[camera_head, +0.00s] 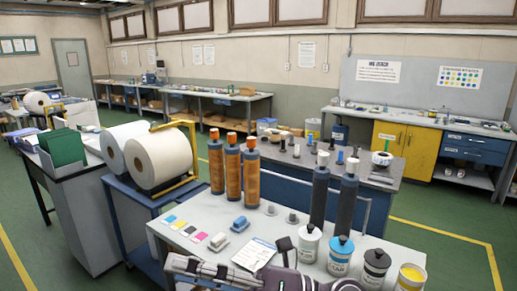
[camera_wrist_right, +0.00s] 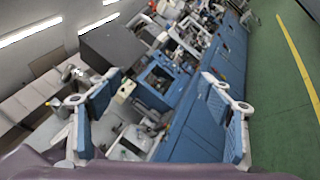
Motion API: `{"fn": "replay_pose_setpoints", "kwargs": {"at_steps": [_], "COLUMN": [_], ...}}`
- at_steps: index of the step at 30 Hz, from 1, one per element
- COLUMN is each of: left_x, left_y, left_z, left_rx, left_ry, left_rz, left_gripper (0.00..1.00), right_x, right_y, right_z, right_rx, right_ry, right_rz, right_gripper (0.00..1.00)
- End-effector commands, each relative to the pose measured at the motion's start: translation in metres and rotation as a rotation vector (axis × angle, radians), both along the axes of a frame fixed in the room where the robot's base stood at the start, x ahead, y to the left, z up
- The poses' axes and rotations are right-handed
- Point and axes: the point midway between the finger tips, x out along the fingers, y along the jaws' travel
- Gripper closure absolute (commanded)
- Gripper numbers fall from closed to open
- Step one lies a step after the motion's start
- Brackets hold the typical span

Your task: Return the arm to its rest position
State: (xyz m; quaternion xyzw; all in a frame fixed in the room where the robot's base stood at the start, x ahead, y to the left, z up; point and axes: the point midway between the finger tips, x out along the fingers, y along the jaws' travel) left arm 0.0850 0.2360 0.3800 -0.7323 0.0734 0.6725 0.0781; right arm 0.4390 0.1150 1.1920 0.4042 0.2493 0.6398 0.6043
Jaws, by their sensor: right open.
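My right arm (camera_head: 225,272) lies across the bottom edge of the head view, in front of the near table. My right gripper (camera_wrist_right: 162,88) shows clearly in the right wrist view, with its two blue-padded fingers spread wide. Nothing is between the fingers. Behind them is a tilted view of the room, with blue machinery well beyond the fingertips. My left gripper is in neither view.
The near table (camera_head: 190,222) holds orange cartridges (camera_head: 251,172), dark cylinders (camera_head: 319,190), cans (camera_head: 340,257), colour swatches and a paper sheet. White rolls (camera_head: 160,158) stand left. Green floor (camera_head: 440,215) is open at right.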

Motion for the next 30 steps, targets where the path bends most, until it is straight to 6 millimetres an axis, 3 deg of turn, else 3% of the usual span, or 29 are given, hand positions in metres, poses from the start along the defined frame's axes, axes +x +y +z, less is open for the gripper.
{"fn": "replay_pose_setpoints", "kwargs": {"at_steps": [1,4,8,11,14,16,19,22,27,30], "left_x": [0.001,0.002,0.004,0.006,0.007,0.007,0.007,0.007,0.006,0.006], "left_y": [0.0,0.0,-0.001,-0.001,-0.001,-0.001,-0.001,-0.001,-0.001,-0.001], "left_z": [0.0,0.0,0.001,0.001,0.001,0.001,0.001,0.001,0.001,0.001], "left_rx": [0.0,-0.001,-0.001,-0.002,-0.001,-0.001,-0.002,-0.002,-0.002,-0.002], "left_ry": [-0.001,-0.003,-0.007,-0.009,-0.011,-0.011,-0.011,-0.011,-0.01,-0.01], "left_rz": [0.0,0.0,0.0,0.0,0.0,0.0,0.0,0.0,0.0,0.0], "left_gripper": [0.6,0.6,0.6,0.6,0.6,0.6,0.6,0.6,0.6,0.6], "right_x": [0.009,0.038,0.081,0.109,0.125,0.128,0.116,0.087,0.01,-0.035], "right_y": [-0.011,-0.044,-0.104,-0.156,-0.206,-0.238,-0.275,-0.301,-0.322,-0.325], "right_z": [0.017,0.043,0.043,0.017,-0.03,-0.072,-0.139,-0.205,-0.299,-0.333], "right_rx": [0.118,0.335,0.583,0.743,0.877,0.952,1.029,1.072,1.069,1.038], "right_ry": [0.084,0.255,0.504,0.712,0.932,1.092,1.32,1.541,1.891,2.051], "right_rz": [-0.057,-0.186,-0.375,-0.531,-0.697,-0.818,-0.989,-1.155,-1.414,-1.531], "right_gripper": [0.27,0.27,0.27,0.27,0.27,0.27,0.27,0.27,0.27,0.27]}}
